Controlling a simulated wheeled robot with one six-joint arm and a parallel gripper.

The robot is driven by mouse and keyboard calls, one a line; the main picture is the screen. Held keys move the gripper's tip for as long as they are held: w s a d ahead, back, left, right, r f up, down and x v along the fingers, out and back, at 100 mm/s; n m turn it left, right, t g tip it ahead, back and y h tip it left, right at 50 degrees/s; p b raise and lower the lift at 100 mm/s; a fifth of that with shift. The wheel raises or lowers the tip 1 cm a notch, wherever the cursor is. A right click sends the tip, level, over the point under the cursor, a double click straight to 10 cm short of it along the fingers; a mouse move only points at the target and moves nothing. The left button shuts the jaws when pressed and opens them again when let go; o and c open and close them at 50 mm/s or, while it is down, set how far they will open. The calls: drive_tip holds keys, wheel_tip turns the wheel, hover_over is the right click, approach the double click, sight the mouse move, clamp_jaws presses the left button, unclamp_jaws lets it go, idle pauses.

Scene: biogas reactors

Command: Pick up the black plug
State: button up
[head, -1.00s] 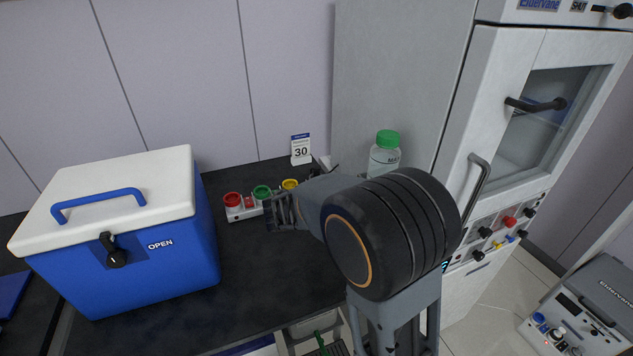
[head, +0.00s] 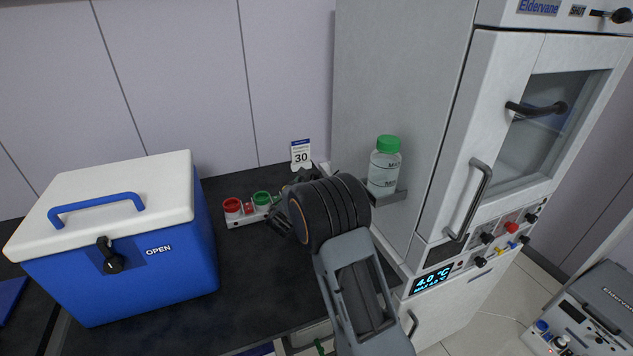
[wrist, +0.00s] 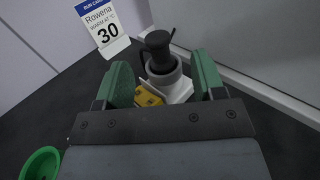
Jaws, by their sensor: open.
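The black plug (wrist: 159,44) stands upright in a round grey holder (wrist: 163,75) on a white base in the wrist view. It has a wide top and a narrower neck. My gripper (wrist: 164,74) is open, with one green finger on each side of the plug's holder in the picture. The plug shows between and beyond the fingertips, and nothing is held. Whether the fingers are level with the plug I cannot tell. In the head view, my arm and wrist hide the plug.
A red cup (head: 232,207) and green cup (head: 262,199) sit left of my wrist. A card marked 30 (head: 300,154) stands behind. A green-capped bottle (head: 383,168) sits on a shelf on the cabinet (head: 395,90).

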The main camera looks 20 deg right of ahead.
sight(315, 176)
drive_tip(key=shift+p+x, duration=0.65)
drive_tip(key=shift+x, duration=2.2)
drive_tip(key=shift+w+a, duration=0.1)
drive_tip(key=c, duration=1)
